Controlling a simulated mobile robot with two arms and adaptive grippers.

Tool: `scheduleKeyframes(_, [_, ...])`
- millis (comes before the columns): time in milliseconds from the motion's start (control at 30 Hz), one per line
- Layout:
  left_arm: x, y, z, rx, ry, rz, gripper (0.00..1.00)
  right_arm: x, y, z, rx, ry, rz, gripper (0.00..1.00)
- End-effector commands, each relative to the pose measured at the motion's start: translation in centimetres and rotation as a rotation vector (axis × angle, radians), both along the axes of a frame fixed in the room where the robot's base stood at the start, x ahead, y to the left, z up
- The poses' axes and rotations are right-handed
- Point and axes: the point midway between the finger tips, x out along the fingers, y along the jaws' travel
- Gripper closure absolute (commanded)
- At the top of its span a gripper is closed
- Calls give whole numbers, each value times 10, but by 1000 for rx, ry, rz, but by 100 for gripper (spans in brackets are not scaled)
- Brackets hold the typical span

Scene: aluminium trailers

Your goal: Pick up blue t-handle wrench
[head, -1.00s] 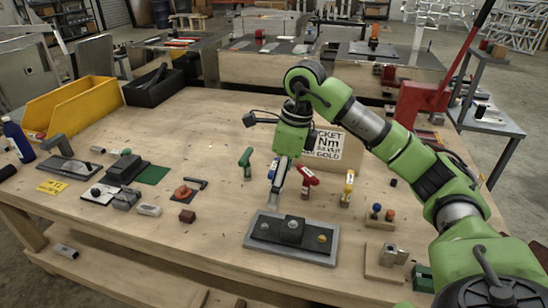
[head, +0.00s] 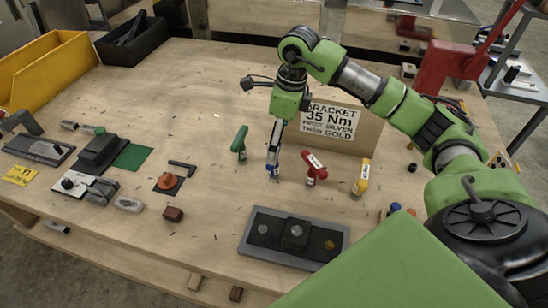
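The blue t-handle wrench (head: 273,170) stands upright on the table between a green and a red t-handle wrench. Only a small blue part shows low down; its handle is hidden by my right gripper. My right gripper (head: 274,155) points straight down at the wrench, with its fingers overlapping it from this view. The fingers appear edge-on, so I cannot tell whether they are open or closed around it. My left gripper is not in view.
The green wrench (head: 240,143), red wrench (head: 314,168) and yellow wrench (head: 361,177) stand close by. A lettered sign board (head: 331,121) is behind them. A grey plate with a black bracket (head: 293,238) lies in front. The table beyond the green wrench is clear.

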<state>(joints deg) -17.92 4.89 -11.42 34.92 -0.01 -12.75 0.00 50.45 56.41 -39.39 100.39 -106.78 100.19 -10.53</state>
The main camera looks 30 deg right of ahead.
Motion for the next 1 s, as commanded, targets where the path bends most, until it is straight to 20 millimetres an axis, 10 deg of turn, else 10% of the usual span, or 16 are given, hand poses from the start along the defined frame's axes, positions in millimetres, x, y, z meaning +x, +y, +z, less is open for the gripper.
scheduleKeyframes(367, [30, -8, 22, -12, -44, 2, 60, 4, 4, -33, 2, 4, 0, 8])
scheduleKeyframes(900, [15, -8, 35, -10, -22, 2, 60, 10, 5, -73, 0, -1, 0, 8])
scheduleKeyframes(1000, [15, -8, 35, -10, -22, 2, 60, 10, 5, -72, 0, -1, 0, 34])
